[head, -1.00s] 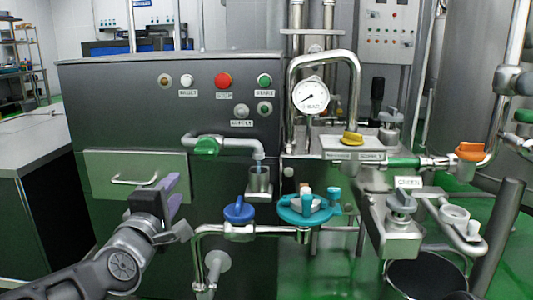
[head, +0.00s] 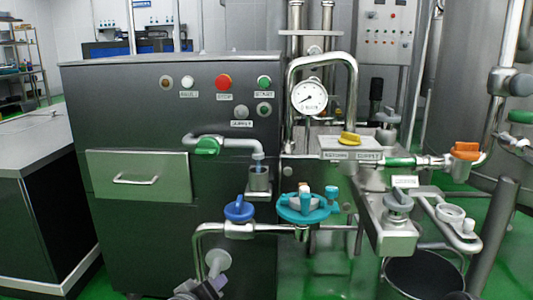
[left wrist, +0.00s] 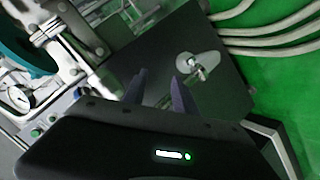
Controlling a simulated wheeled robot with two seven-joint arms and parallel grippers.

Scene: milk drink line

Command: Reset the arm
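My left gripper (head: 208,288) shows only in part at the bottom edge of the head view, low in front of the dark machine cabinet (head: 225,190). In the left wrist view its two purple-grey fingers (left wrist: 158,88) stand apart with nothing between them, so it is open and empty. A shiny metal fitting (left wrist: 203,64) lies beyond the fingertips, apart from them. Most of my left arm is outside the head view. My right gripper cannot be made out in either view.
Steel pipes with a blue valve (head: 239,209) and a teal clamp (head: 307,207) run close to my left gripper. A drawer (head: 137,176) is closed on the cabinet front. A dark bucket (head: 426,279) stands at the lower right. Green floor (head: 88,291) shows at the lower left.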

